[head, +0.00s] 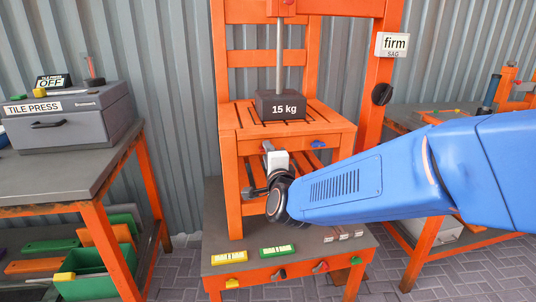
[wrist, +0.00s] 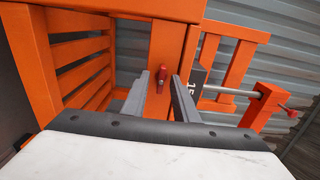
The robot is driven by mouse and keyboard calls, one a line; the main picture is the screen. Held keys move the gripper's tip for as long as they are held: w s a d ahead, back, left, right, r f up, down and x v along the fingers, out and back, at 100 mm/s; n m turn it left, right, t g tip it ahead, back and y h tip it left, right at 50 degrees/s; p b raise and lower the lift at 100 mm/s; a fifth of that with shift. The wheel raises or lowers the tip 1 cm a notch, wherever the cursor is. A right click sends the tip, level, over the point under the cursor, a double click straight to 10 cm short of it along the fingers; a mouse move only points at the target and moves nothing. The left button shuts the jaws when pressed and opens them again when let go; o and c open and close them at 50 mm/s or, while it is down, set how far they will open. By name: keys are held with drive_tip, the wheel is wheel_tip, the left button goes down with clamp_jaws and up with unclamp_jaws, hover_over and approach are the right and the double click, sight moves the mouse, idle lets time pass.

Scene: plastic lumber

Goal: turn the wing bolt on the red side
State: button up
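The red wing bolt (wrist: 162,77) shows in the wrist view, set in an orange wooden face of the stool. My gripper (wrist: 158,88) is open, with one grey finger on each side of the bolt in that view. I cannot tell whether either finger touches it. In the head view, my gripper (head: 268,162) is at the front left of the orange stool (head: 340,132) and hides the red bolt there. A blue wing bolt (head: 318,144) is on the right of the stool's front. A dark 15 kg weight (head: 284,106) rests on the slatted top under a rod.
The lower bench front carries several coloured wing bolts, including a red one (head: 320,268). Yellow (head: 229,257) and green (head: 278,251) labels lie above. A tile press (head: 70,116) stands left.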

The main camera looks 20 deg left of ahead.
drive_tip(key=v, duration=1.7)
drive_tip(key=shift+s, duration=0.25)
drive_tip(key=w+d+f+n+g+h, duration=0.1)
drive_tip(key=d+f+n+g+h, duration=0.2)
drive_tip(key=d, duration=0.8)
drive_tip(key=w+d+f+n+g, duration=0.15)
drive_tip(key=d+n, duration=0.35)
drive_tip(key=d, duration=0.7)
drive_tip(key=s+d+f+n+g+h, duration=0.1)
drive_tip(key=s+d+f+g+h, duration=0.2)
drive_tip(key=s+d, duration=0.5)
drive_tip(key=s+d+f+n+g+h, duration=0.2)
drive_tip(key=s+d, duration=0.6)
drive_tip(key=d, duration=0.7)
wheel_tip(320, 180, down, 2)
drive_tip(key=shift+s+f+n+g+h, duration=0.15)
drive_tip(key=shift+s+n+g+h, duration=0.25)
drive_tip(key=shift+h, duration=0.4)
